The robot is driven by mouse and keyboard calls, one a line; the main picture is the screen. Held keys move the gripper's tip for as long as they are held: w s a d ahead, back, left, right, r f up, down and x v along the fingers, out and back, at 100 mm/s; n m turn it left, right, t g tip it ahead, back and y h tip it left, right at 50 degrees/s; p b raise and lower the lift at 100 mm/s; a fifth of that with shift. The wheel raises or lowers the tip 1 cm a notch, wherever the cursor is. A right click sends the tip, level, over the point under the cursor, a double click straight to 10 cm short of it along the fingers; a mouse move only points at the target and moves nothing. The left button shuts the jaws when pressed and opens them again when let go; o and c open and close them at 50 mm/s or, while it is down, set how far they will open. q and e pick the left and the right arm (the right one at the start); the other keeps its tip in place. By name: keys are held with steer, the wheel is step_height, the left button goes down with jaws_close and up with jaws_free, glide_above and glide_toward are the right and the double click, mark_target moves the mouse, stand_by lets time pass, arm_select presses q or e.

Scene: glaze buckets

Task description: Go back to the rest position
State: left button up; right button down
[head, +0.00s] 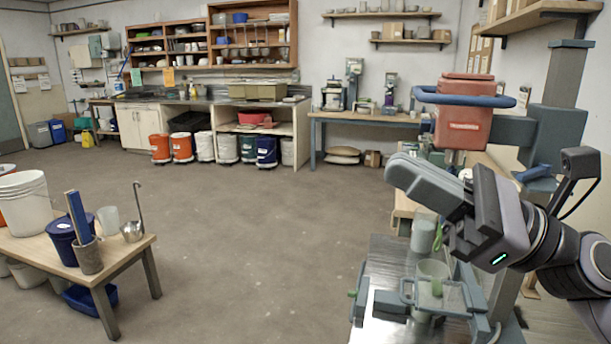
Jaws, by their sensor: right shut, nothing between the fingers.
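My right arm comes in from the right edge, bent, above the metal-topped bench. My right gripper (458,240) is at the left end of that arm, near the clamp-like fixture on the bench. Its fingers are shut with nothing between them. The arm hides part of the fixture and the bench behind it. My left gripper and left arm are not in view.
A wooden table (130,247) with buckets is at left. The floor (250,215) between is clear.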

steer(key=w+d+f+n+t+h, duration=0.3)
steer(key=d+f+n+t+h, duration=0.35)
steer(key=f+n+h, duration=0.7)
steer(key=w+d+f+n+t+h, duration=0.2)
steer(key=d+f+n+t+h, duration=0.5)
steer(key=n, duration=1.2)
steer(key=s+f+m+g+h, duration=0.1)
steer(key=s+f+m+g, duration=0.3)
steer(key=f, duration=0.3)
steer(key=s+f+m+g+h, duration=0.2)
steer(key=s+f+m+g, duration=0.15)
steer(key=f, duration=0.35)
steer(key=s+a+f+m+g+y, duration=0.1)
steer(key=s+f+m+g, duration=0.3)
steer(key=s, duration=0.4)
steer(key=s+f+m+g+y, duration=0.1)
steer(key=s+f+m+g, duration=0.1)
steer(key=s+f+g, duration=0.45)
steer(key=w+a+f+n+t+y, duration=0.1)
steer(key=w+a+f+t, duration=0.2)
steer(key=w+f+t, duration=0.2)
steer(key=shift+f+t+y, duration=0.35)
steer(key=shift+f+t, duration=1.5)
steer(key=shift+f, duration=0.25)
steer(key=shift+w, duration=0.1)
